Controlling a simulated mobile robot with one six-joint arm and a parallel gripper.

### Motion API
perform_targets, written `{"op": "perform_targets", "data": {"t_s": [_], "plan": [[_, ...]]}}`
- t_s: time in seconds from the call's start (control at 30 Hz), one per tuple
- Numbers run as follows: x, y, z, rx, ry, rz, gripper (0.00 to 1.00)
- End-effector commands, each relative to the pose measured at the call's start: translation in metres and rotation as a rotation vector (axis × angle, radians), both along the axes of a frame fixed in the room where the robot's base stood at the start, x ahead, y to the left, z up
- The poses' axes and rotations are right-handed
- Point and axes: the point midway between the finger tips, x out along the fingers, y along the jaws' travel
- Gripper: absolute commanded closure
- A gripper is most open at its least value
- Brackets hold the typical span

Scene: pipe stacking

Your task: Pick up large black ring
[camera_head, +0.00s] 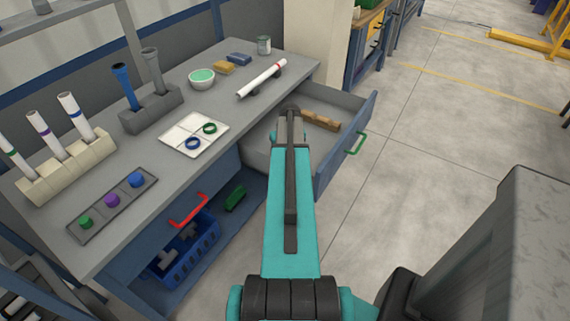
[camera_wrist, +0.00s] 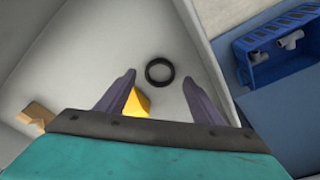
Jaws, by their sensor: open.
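The large black ring (camera_wrist: 149,72) lies flat on the light floor of the open drawer in the wrist view. My gripper (camera_wrist: 158,75) is open above the drawer, and the ring shows between and slightly beyond its two purple-grey fingers, apart from both as far as I can tell. A yellow block (camera_wrist: 137,104) lies beside the left finger, partly hidden by it and by my gripper's body. In the head view my arm covers part of the drawer (camera_head: 345,115) and the ring is hidden.
A wooden block (camera_head: 320,121) lies in the drawer, which has a green handle (camera_head: 355,144). The workbench (camera_head: 215,105) holds a white tray (camera_head: 176,133) with a blue and a green ring. A blue crate (camera_head: 205,248) with grey fittings sits on the lower shelf.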

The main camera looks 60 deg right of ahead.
Motion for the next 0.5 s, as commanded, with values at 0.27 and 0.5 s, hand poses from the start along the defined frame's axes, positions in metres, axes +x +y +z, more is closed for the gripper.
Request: {"op": "perform_targets", "data": {"t_s": [0.27, 0.5], "plan": [[0.002, -0.003, -0.021, 0.001, 0.001, 0.0, 0.39], [0.002, -0.002, -0.023, 0.0, 0.0, -0.001, 0.39]]}}
